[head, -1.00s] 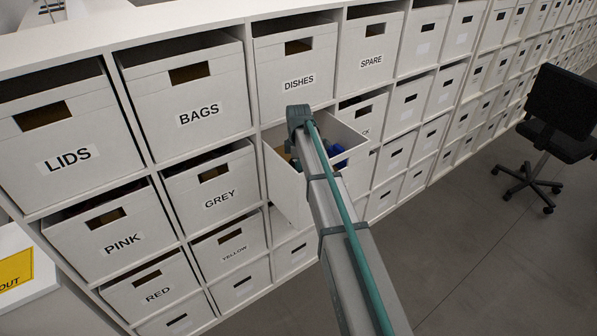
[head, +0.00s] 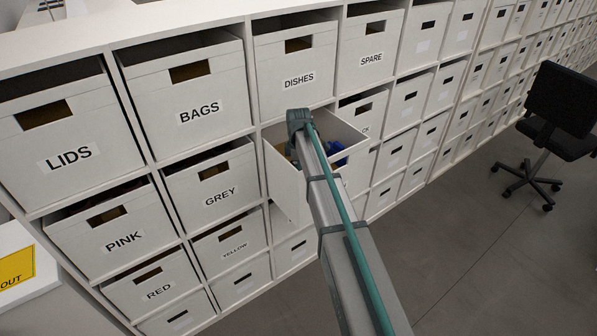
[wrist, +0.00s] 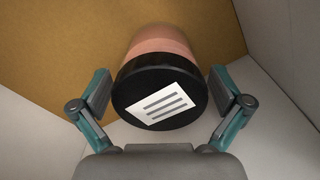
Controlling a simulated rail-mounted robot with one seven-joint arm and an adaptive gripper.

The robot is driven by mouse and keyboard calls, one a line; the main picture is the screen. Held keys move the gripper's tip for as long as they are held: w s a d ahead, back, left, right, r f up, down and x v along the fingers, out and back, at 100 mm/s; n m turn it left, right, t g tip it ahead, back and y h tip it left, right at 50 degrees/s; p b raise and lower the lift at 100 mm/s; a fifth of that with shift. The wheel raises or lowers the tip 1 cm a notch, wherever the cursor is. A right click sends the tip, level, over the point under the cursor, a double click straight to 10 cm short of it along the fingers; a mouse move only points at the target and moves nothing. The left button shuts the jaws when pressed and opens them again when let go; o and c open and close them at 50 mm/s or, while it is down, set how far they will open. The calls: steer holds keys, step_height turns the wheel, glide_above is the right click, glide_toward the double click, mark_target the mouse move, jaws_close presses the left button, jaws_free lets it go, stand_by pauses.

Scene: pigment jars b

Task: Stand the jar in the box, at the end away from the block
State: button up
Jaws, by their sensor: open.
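The jar (wrist: 160,48) fills the middle of the wrist view, with a pinkish body and a black lid towards me. A white label with grey lines is on the lid. My gripper (wrist: 160,92) is open, one finger on each side of the lid, with gaps between fingers and lid. The open white box (head: 345,127) is pulled out below the DISHES box in the head view. A blue thing (head: 336,157), perhaps the block, shows inside it at the right. My arm hides much of the box's inside, and the jar cannot be made out there.
In the wrist view, an ochre surface lies behind the jar, with pale walls at the right and below. Labelled boxes surround the open one, with DISHES (head: 297,60) above and GREY (head: 212,185) to the left. A black chair (head: 560,112) stands on clear floor at the right.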

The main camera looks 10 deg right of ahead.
steer(key=shift+r, duration=0.15)
step_height(320, 180, up, 12)
steer(key=b, duration=0.4)
stand_by(0.4)
